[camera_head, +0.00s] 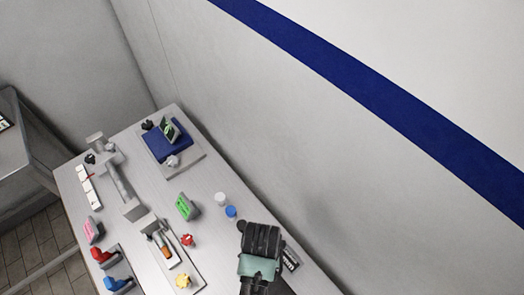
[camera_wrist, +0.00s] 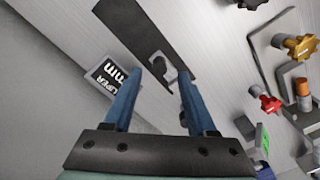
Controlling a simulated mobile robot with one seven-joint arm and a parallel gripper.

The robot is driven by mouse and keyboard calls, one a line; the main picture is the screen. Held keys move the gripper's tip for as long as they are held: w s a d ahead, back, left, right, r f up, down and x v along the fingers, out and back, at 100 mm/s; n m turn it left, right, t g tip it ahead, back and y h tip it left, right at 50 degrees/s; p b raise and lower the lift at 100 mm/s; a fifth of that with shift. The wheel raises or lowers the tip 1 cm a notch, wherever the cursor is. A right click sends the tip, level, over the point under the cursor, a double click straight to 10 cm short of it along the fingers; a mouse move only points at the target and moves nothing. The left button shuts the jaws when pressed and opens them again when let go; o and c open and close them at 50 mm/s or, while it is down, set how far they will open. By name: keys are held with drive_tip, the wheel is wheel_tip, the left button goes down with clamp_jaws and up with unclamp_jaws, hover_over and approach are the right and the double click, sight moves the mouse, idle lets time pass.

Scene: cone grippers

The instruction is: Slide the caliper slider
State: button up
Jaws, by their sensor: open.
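In the wrist view, a long dark bar (camera_wrist: 140,35), seemingly the caliper's backing or beam, lies on the pale table. A small grey hooked piece (camera_wrist: 163,64) sits at its lower end and may be the slider; I cannot tell for sure. A black label (camera_wrist: 107,80) with white "CALIPER mm" lettering is to the left, and it also shows in the head view (camera_head: 290,260). My gripper (camera_wrist: 159,70) is open, its two blue fingers on either side of the hooked piece, apparently holding nothing. In the head view my gripper (camera_head: 261,240) hides most of the caliper.
Red (camera_head: 187,240) and yellow (camera_head: 183,281) knobs stand to the left, near a grey fixture (camera_head: 160,245). White (camera_head: 220,199) and blue (camera_head: 231,212) cylinders are just up-left of my gripper. The wall (camera_head: 330,190) rises close along the table's right side.

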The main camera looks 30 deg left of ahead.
drive_tip(key=shift+w+f, duration=0.1)
drive_tip(key=shift+f, duration=1.9)
clamp_jaws()
drive_tip(key=shift+d+r, duration=0.1)
